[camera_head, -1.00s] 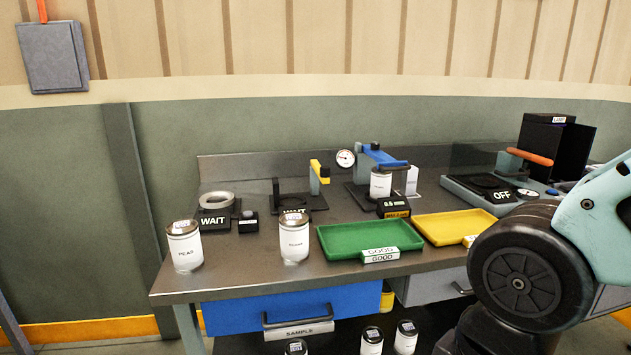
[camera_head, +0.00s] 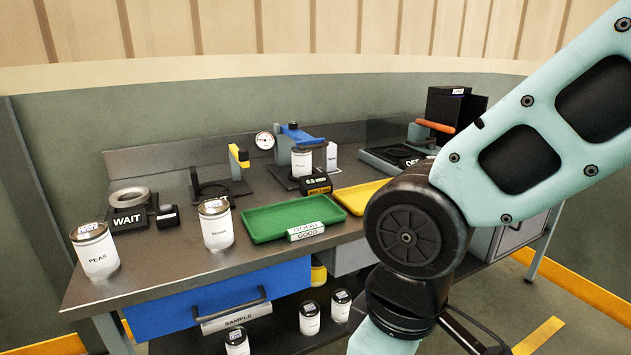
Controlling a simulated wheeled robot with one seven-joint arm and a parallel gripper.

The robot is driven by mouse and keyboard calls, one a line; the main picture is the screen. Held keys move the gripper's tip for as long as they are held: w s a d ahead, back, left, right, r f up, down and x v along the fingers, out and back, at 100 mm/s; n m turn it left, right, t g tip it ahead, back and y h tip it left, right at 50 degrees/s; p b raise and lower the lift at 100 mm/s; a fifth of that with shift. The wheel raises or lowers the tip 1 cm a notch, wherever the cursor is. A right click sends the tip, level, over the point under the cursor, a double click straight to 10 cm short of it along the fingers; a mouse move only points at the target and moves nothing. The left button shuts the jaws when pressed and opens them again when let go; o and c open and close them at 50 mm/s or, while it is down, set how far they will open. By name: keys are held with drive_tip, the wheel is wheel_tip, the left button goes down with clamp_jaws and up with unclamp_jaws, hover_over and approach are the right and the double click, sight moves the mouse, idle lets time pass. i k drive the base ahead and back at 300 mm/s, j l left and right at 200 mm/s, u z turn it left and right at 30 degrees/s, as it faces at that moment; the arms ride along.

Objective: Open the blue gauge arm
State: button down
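The blue gauge arm (camera_head: 297,133) stands at the back middle of the bench, on a dark gauge base beside a round white dial (camera_head: 264,140). A white can (camera_head: 302,161) stands at this gauge, under the blue arm; I cannot tell whether the arm touches it. A small black display with a yellow strip (camera_head: 317,184) sits in front of the can. My teal arm crosses the right side of the view, in front of the bench's right end. My gripper is not in view.
A green tray (camera_head: 253,236) and a yellow tray (camera_head: 347,204) lie in front of the gauge. Two cans, one marked PEAS (camera_head: 95,252) and another (camera_head: 216,226), stand at the front left. A yellow-handled fixture (camera_head: 239,155) is left of the gauge. An orange-handled device (camera_head: 436,127) is right.

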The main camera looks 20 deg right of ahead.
sight(304, 141)
drive_tip(key=i+l+z, duration=0.15)
drive_tip(key=i+l, duration=0.8)
drive_tip(key=i, duration=0.05)
